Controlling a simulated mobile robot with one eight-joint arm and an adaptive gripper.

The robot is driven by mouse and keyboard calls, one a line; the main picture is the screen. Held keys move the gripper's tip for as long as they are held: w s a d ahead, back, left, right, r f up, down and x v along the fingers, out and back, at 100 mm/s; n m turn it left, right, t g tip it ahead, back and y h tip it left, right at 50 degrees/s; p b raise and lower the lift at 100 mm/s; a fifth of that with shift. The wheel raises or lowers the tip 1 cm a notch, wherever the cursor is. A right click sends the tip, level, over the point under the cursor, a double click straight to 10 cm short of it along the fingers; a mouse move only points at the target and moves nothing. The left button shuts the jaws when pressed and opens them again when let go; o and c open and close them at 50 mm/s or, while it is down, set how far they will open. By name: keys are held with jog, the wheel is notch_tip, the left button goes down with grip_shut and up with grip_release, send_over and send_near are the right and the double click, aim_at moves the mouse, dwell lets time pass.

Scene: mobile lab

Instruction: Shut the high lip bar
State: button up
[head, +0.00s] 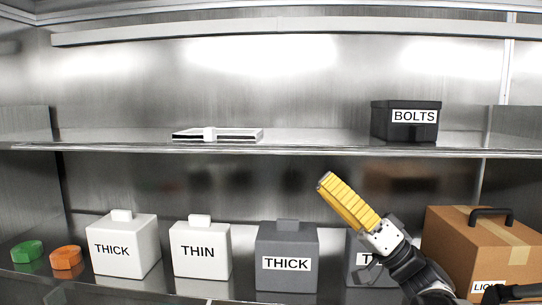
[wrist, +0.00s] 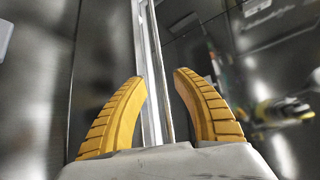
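A long pale bar (head: 300,38) runs across the top of the head view, above the upper shelf; it looks like the high lip bar, raised. The upper shelf's front edge (head: 300,151) is a thin metal strip lower down. My gripper (head: 325,181) has yellow ribbed fingers pointing up and left, just below that edge in the picture and well below the pale bar. In the wrist view, my gripper (wrist: 160,76) is open, its fingertips apart. A bright metal strip (wrist: 152,50) shows between and beyond them; I cannot tell which edge it is. Nothing is held.
The upper shelf holds a flat black-and-white item (head: 235,134) and a black BOLTS box (head: 388,122). Below are green (head: 27,251) and orange (head: 66,257) pieces, white THICK (head: 125,225) and THIN (head: 200,230) jugs, grey jugs (head: 287,240) and a cardboard box (head: 460,240).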

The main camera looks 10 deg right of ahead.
aim_at(293, 152)
jog(key=p+x, duration=0.1)
jog(key=x, duration=0.8)
jog(key=shift+w+a+r+p, duration=0.15)
jog(key=shift+w+a+p, duration=0.05)
jog(key=shift+a+p, duration=0.15)
grip_shut()
